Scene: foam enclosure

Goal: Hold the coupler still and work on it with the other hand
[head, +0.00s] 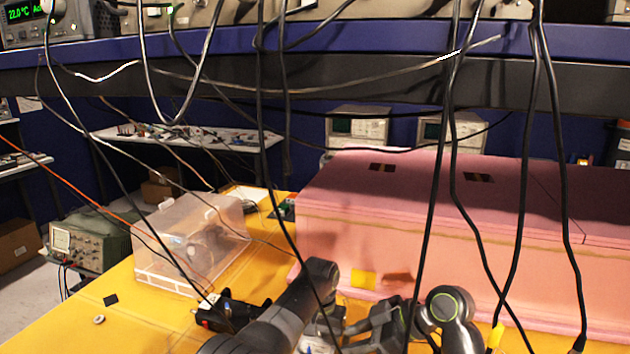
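I cannot make out the coupler for certain. A small pale item (318,338) shows partly at the bottom centre, between my two arms, and is too covered to name. My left arm rises from the bottom edge to a dark rounded joint above this item; its fingertips are hidden. My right arm, with green-ringed joints, is at the bottom, right of centre. Its dark end parts point left toward the same spot, and I cannot make out its fingers. Whether either gripper is open or holds anything does not show.
The yellow tabletop (75,325) is bare at front left, apart from a small ring (98,320) and a black square (111,300). A clear plastic box (190,245) stands behind. A large pink foam enclosure (400,235) fills the right. Several cables hang across the view.

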